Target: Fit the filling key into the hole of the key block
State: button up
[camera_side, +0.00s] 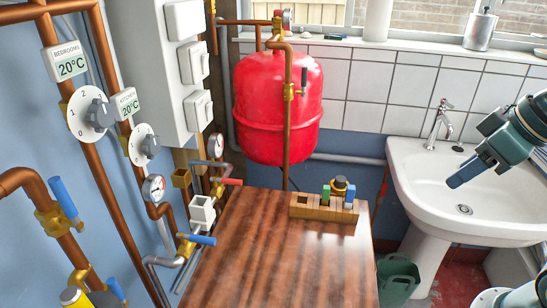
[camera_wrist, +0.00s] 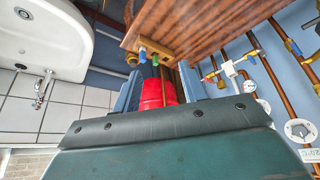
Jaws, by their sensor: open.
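A wooden rack (camera_side: 310,211) sits at the far edge of the wooden table. A green piece (camera_side: 326,195) and a blue piece (camera_side: 349,196) stand upright in it. They also show in the wrist view, green (camera_wrist: 155,60) and blue (camera_wrist: 143,54). I cannot tell which is the filling key. A white block (camera_side: 202,209) with a dark opening, seemingly the key block, sits on the pipework left of the table; it also shows in the wrist view (camera_wrist: 229,68). My gripper (camera_side: 467,172) is open and empty over the sink, right of the rack and apart from it. Its fingers show in the wrist view (camera_wrist: 158,90).
The table (camera_side: 275,255) is clear in front of the rack. A brass fitting (camera_side: 341,184) shows behind the rack. A red tank (camera_side: 275,105) stands behind the table. Pipes, valves and dials crowd the left wall. The sink (camera_side: 430,165) is at the right.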

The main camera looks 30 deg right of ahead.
jog(key=shift+s+r+m, duration=0.1)
jog(key=shift+s+m, duration=0.4)
jog(key=shift+s, duration=0.55)
dwell(0.6)
